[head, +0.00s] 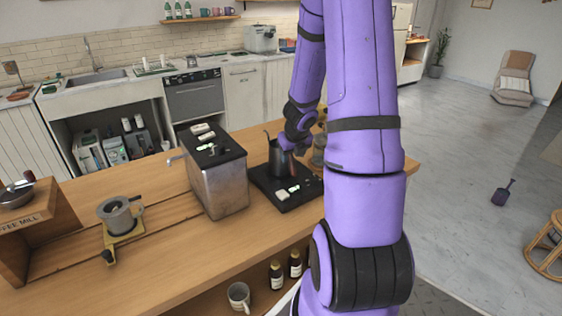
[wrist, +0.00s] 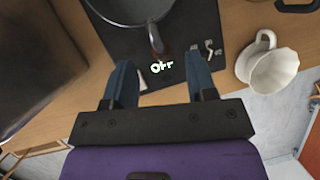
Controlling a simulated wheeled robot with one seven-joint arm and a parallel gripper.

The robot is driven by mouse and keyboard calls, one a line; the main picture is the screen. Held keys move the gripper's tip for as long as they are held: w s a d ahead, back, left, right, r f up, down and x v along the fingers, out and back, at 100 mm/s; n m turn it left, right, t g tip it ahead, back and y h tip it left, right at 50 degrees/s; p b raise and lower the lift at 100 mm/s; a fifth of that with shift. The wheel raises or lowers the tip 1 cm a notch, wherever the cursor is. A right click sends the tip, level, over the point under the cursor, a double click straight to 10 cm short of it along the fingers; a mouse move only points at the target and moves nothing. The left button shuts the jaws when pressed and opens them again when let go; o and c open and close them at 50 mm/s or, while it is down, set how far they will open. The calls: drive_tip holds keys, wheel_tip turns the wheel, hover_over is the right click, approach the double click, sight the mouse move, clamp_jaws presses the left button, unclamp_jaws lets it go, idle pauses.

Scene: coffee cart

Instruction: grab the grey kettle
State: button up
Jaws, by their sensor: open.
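The grey kettle (head: 281,163) stands upright on a black plate (head: 262,184), left of my arm in the head view. In the wrist view the kettle (wrist: 128,9) is at the top, cut by the frame edge, with its dark handle (wrist: 155,36) pointing down towards my gripper (wrist: 160,62). The black plate (wrist: 190,20) shows a lit "OFF". My gripper is open and empty, its blue fingers apart on either side of the handle's line and short of the kettle. In the head view my wrist is beside the kettle and the fingers cannot be made out.
A metal box machine (head: 222,185) stands left of the plate. A white fluted cup (wrist: 274,72) is right of the gripper in the wrist view. A portafilter stand (head: 122,215) and coffee mill (head: 30,225) are further left. The wooden counter (head: 165,245) is clear at the front.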

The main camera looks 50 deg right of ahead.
sight(292, 157)
drive_tip(key=shift+x, duration=2)
drive_tip(key=shift+s+d, duration=0.1)
drive_tip(key=shift+c, duration=0.5)
clamp_jaws()
